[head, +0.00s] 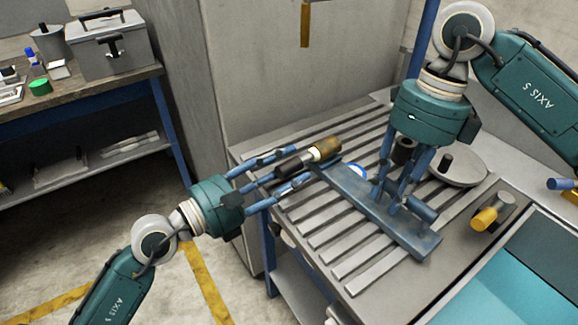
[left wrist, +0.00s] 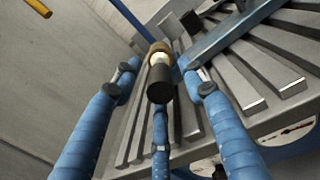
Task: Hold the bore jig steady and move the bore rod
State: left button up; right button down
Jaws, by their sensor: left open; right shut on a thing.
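The bore rod (head: 325,149) has a brass-coloured end, a pale band and a black end, and sits at the far left end of the blue bore jig (head: 420,239). The jig is a long blue bar lying slantwise on the slatted table. My left gripper (head: 289,167) is open, its fingers spread around the rod's black end. In the left wrist view the rod (left wrist: 160,80) points at the camera between the fingers (left wrist: 160,85). My right gripper (head: 390,200) comes down from above and is shut on the jig near its middle, where its fingers hide part of it.
The slatted table (head: 345,268) has free slats in front of the jig. A round grey disc (head: 458,166) and a yellow-ended cylinder (head: 485,218) are to the right. A teal-lined tray (head: 500,290) is at front right. A grey toolbox (head: 112,45) stands on the left bench.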

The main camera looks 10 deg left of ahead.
aim_at(302, 160)
pick_arm(q)
jog(key=shift+w+d, duration=0.3)
pick_arm(e)
jog(key=shift+r, duration=0.1)
pick_arm(q)
jog(key=shift+c, duration=0.5)
grip_shut()
jog(key=shift+x, duration=1.35)
jog(key=shift+w+d, duration=0.3)
jog(key=shift+w, duration=0.05)
jog(key=shift+o, duration=0.5)
grip_release()
jog(key=shift+s+a, duration=0.1)
